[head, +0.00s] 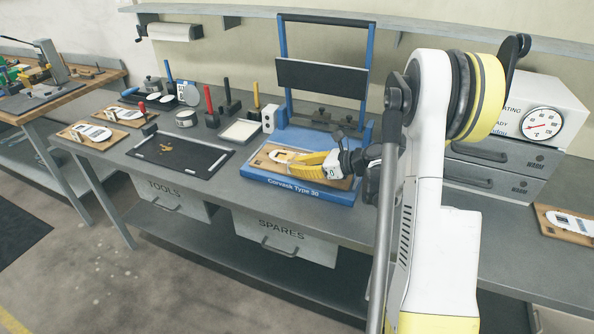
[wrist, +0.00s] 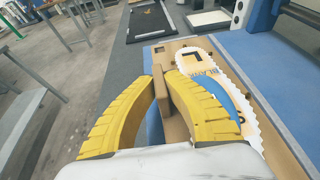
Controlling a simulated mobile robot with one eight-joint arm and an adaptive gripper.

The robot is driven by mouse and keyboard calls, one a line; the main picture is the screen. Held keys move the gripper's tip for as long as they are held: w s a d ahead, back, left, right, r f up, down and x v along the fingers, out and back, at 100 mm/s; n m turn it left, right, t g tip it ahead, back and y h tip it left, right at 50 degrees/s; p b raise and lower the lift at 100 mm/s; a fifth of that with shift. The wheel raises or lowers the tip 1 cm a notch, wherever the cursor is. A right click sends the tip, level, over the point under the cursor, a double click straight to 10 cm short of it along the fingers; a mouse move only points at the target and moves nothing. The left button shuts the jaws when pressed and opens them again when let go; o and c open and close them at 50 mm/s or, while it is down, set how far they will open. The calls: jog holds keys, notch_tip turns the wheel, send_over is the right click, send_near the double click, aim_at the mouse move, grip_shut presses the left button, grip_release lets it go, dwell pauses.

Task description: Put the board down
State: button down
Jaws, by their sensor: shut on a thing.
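The board (head: 274,158) is a flat wooden plate with a white, jagged-edged insole shape on it. In the head view it is over the blue base of the press (head: 290,188), marked Corvask Type 30. My gripper (head: 308,163) has its yellow fingers shut on the upright wooden tab of the board. The wrist view shows the fingers (wrist: 162,82) on both sides of that tab, with the board (wrist: 245,110) reaching along the right. The board looks about level and low; I cannot tell whether it touches the base. My fingers hide part of it.
The press's blue frame and black plate (head: 322,76) stand behind the board. A black tray (head: 180,158) lies left of the base. Other boards lie at the far left (head: 88,133) and right (head: 567,222). A gauge box (head: 525,110) stands right.

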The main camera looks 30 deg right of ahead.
jog(key=c, duration=1.9)
grip_release()
jog(key=shift+f, duration=0.15)
jog(key=shift+c, duration=0.2)
jog(key=o, duration=0.3)
jog(key=shift+o, duration=0.2)
